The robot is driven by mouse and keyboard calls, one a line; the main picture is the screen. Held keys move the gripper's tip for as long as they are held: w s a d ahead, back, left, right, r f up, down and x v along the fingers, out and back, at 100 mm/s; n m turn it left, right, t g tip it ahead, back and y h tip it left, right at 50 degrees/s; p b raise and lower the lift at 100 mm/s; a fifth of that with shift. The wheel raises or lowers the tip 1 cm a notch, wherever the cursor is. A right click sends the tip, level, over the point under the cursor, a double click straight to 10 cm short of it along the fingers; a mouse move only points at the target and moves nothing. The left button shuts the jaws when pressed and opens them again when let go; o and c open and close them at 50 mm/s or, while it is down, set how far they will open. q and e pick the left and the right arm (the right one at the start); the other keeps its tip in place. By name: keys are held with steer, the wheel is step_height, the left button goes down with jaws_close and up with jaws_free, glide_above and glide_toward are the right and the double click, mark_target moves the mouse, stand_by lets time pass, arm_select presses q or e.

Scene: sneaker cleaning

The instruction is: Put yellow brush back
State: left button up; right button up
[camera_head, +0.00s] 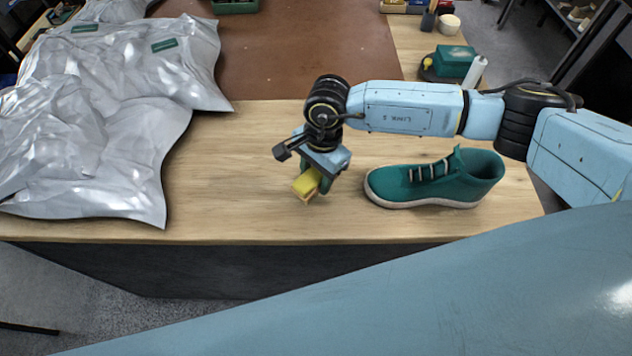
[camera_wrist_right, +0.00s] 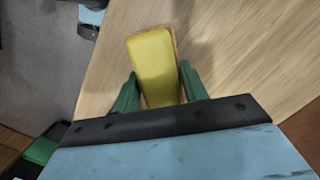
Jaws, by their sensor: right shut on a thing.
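The yellow brush (camera_head: 305,183) has a yellow top and a tan edge. My right gripper (camera_head: 316,182) is shut on it, left of the shoe and over the front part of the wooden table. In the right wrist view the brush (camera_wrist_right: 153,62) sits between the two green fingers of my right gripper (camera_wrist_right: 158,92) and points away from the wrist. Whether the brush touches the table is hard to tell. My left gripper is not in view.
A green sneaker (camera_head: 437,180) stands on the wooden table (camera_head: 235,210) right of my gripper. Silvery bags (camera_head: 90,130) cover the left side. A green box (camera_head: 454,60) and a white bottle (camera_head: 474,74) stand at the back right. The table between bags and gripper is clear.

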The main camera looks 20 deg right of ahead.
mark_target(316, 186)
steer(key=shift+f, duration=2)
steer(key=shift+f, duration=0.1)
steer(key=o, duration=0.9)
steer(key=r, duration=0.4)
steer(key=d+r, duration=0.1)
steer(key=r, duration=0.7)
steer(key=shift+w+d+r+b, duration=0.1)
steer(key=shift+w+d+b, duration=0.2)
steer(key=shift+w+b, duration=0.1)
